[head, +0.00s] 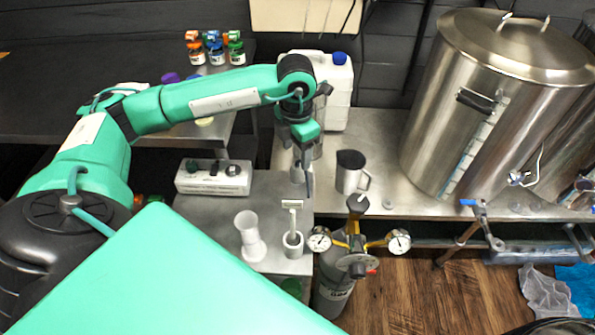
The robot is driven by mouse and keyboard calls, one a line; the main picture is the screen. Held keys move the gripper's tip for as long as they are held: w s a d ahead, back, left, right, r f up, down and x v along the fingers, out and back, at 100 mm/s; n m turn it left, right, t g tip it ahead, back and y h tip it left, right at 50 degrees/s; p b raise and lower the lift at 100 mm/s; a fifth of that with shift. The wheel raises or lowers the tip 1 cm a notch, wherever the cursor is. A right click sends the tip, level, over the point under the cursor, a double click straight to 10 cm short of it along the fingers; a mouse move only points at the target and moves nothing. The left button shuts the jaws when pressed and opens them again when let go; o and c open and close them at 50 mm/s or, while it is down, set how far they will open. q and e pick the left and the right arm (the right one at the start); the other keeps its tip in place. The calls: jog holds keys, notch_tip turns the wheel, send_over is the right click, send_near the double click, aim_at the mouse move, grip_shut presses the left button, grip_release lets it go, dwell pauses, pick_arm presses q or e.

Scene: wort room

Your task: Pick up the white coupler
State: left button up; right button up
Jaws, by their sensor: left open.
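A white piece with wide ends and a narrower middle, which looks like the white coupler (250,237), stands on the grey metal side table, near its front. My left gripper (303,180) points down above the back right of this table, up and to the right of the coupler. It is open and apart from the coupler, and I see nothing held in it. My right gripper is not in view.
A small grey cup (292,244) with a white-headed tool stands right of the coupler. A white box with knobs (213,177) is behind. A metal jug (351,172), a white jerrycan (327,88) and a steel kettle (490,105) stand beyond. A gauged gas cylinder (334,290) is in front.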

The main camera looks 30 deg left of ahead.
aim_at(297, 166)
pick_arm(q)
notch_tip(297, 166, down, 3)
jog(key=shift+r, duration=0.2)
jog(key=shift+f, duration=0.3)
jog(key=f, duration=0.2)
jog(key=f+p, duration=0.1)
jog(key=shift+w+f, duration=0.2)
jog(key=shift+f, duration=0.55)
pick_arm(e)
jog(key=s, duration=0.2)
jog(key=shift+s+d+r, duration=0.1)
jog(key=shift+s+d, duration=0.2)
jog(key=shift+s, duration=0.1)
pick_arm(q)
jog(key=c, duration=1)
jog(key=shift+c, duration=0.2)
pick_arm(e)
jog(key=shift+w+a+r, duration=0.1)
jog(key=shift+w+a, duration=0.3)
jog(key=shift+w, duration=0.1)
